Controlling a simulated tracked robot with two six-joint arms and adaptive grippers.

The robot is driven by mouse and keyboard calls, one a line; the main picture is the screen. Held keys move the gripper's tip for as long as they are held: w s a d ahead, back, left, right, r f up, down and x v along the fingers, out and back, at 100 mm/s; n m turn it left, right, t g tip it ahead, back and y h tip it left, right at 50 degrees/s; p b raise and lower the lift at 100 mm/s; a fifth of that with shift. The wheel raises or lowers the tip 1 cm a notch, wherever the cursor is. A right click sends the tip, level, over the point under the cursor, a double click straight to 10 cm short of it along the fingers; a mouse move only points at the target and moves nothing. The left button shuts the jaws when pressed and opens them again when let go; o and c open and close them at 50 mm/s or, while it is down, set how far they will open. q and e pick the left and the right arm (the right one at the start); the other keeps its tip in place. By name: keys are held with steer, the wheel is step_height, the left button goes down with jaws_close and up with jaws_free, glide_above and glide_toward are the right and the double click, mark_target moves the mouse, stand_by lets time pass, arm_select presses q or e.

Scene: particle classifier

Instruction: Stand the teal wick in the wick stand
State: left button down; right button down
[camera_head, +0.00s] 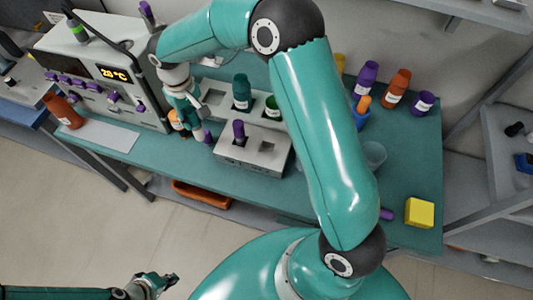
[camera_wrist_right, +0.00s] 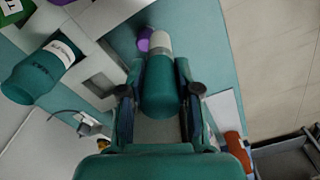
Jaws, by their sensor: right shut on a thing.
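My right gripper (camera_head: 188,120) is above the teal table, left of the grey block (camera_head: 262,162) with slots in its top, likely the wick stand. In the right wrist view my right gripper (camera_wrist_right: 158,92) is shut on the teal wick (camera_wrist_right: 160,85), a teal cylinder with a pale grey band at its far end. A purple piece (camera_wrist_right: 143,40) shows beside that band; I cannot tell whether they touch. In the head view the held wick is mostly hidden by the fingers. A purple wick (camera_head: 238,129) stands upright in the block. My left gripper (camera_head: 162,281) is low, off the table; its opening is unclear.
A teal bottle (camera_head: 242,88) and a green one (camera_head: 272,104) stand in a rack behind the block. A machine (camera_head: 95,60) with a lit display stands left. A yellow cube (camera_head: 419,212) lies right. My right arm covers the middle of the table.

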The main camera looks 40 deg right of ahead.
steer(key=shift+d+r, duration=0.1)
steer(key=shift+d, duration=0.15)
steer(key=s+d+r+b, duration=0.4)
steer(key=d+r+b, duration=0.2)
step_height(320, 180, up, 6)
steer(key=m+b, duration=0.1)
steer(key=b, duration=0.5)
glide_above(267, 137)
steer(key=s+a, duration=0.3)
steer(key=shift+w+d+f+b, duration=0.15)
steer(key=shift+f+b, duration=0.2)
steer(key=shift+f, duration=4.4)
steer(key=shift+w+d+f+b, duration=0.1)
steer(key=shift+f+b, duration=0.25)
steer(key=shift+f, duration=4.35)
steer(key=shift+f, duration=0.1)
steer(key=c, duration=0.8)
jaws_free()
